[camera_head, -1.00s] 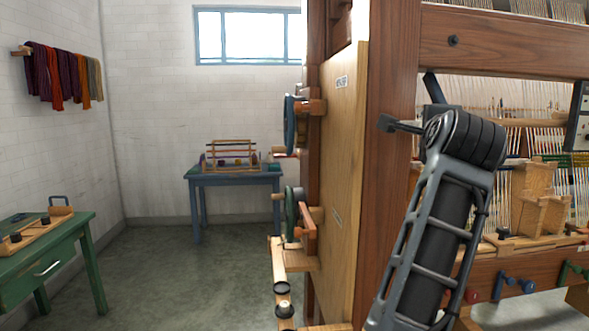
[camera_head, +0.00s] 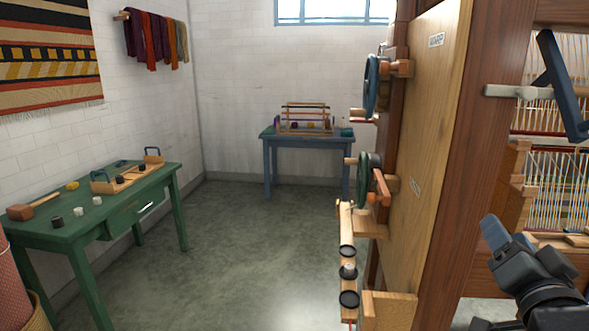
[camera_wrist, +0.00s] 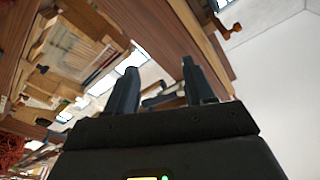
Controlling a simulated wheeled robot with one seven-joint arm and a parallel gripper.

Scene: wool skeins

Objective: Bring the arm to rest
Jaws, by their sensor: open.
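My gripper shows in the wrist view (camera_wrist: 160,75), its two dark fingers apart with nothing held between them. Wooden beams and panels of the loom lie beyond the fingertips, tilted in the picture. No contact shows there. In the head view, a dark part of my arm is at the lower right, in front of the loom (camera_head: 478,130).
The loom's side carries a blue wheel (camera_head: 376,85) and a green wheel (camera_head: 366,180). A green table (camera_head: 150,185) with a mallet (camera_head: 35,208) stands left. A blue table (camera_head: 308,143) stands at the back wall. The floor (camera_head: 240,240) between is clear.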

